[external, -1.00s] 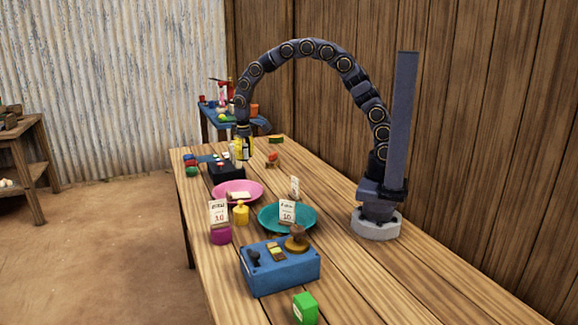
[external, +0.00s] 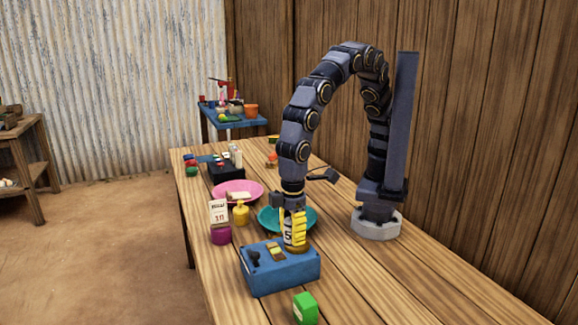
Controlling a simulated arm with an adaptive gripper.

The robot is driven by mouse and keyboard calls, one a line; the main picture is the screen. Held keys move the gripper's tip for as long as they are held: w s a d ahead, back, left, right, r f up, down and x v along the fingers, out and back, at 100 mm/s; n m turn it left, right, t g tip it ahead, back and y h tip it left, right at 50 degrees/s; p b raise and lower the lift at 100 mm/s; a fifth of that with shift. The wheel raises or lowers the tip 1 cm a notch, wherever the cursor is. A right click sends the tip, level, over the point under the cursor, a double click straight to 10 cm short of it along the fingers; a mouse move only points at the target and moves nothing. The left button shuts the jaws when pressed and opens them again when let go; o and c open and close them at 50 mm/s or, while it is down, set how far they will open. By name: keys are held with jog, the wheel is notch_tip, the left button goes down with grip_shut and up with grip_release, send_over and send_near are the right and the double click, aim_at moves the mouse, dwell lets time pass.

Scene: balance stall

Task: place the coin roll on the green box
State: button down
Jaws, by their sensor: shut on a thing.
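My gripper (external: 294,238) has yellow fingers and points straight down over the right part of the blue device. It is shut on the coin roll (external: 288,231), an upright pale cylinder marked with a 5, partly hidden by the fingers. The roll's lower end overlaps the brown round pan on the device; I cannot tell whether they touch. The green box (external: 305,309) stands on the table in front of the blue device, nearer the camera and slightly right of my gripper. Its top is bare.
The blue device (external: 281,273) lies between my gripper and the green box. Teal (external: 268,219) and pink (external: 251,187) plates, a yellow weight (external: 241,213), a magenta weight (external: 221,235) and a price card (external: 218,211) stand behind. The table right of the device is clear.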

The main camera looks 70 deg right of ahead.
jog(key=s+a+n, duration=0.1)
jog(key=s, duration=0.3)
send_over(306, 300)
notch_tip(306, 300, down, 9)
jog(key=shift+d, duration=0.1)
jog(key=shift+f, duration=2)
jog(key=shift+f, duration=0.15)
jog(key=c, duration=0.9)
grip_release()
jog(key=shift+o, duration=0.2)
